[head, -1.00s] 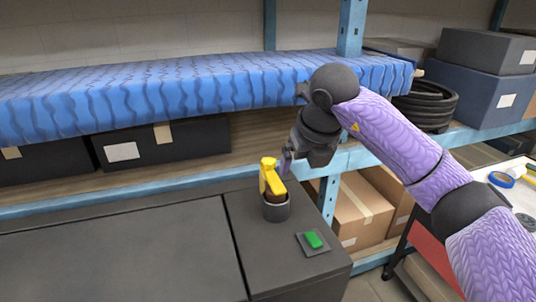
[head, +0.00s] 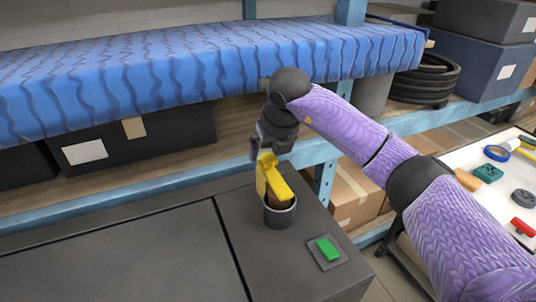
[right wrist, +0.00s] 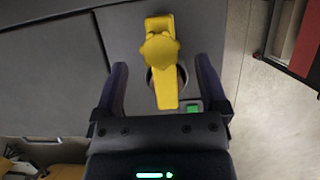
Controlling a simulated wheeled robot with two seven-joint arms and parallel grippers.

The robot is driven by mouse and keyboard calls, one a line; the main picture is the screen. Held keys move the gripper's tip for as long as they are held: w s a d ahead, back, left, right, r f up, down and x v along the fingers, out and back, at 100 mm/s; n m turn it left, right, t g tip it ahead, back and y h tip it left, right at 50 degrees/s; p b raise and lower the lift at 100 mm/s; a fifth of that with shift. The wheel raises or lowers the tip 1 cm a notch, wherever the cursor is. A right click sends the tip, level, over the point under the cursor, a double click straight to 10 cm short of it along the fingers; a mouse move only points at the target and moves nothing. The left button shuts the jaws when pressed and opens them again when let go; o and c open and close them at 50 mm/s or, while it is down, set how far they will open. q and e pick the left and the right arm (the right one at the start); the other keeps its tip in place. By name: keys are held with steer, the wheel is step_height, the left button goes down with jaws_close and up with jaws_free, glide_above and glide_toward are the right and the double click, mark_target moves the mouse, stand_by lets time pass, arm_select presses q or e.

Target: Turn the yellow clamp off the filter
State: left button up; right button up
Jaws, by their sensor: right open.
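The yellow clamp (head: 272,180) sits on top of the round dark filter housing (head: 280,214), which stands on the dark cabinet top. In the right wrist view the clamp (right wrist: 165,90) shows as a long bar with a knob, lying across the filter's ring (right wrist: 182,78). My right gripper (head: 264,154) is at the clamp's upper end, behind it in the head view. In the right wrist view its fingers (right wrist: 163,66) are spread wide, one on each side of the clamp, with gaps on both sides. I cannot tell their height above it. My left gripper is out of view.
A green button (head: 327,249) on a grey plate is right of the filter. A blue-covered shelf (head: 200,72) runs behind, with dark boxes beneath. A white table (head: 465,160) with small coloured parts stands at right. The cabinet top (head: 130,255) left of the filter is bare.

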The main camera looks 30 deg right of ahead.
steer(key=shift+x, duration=1.1)
jaws_close()
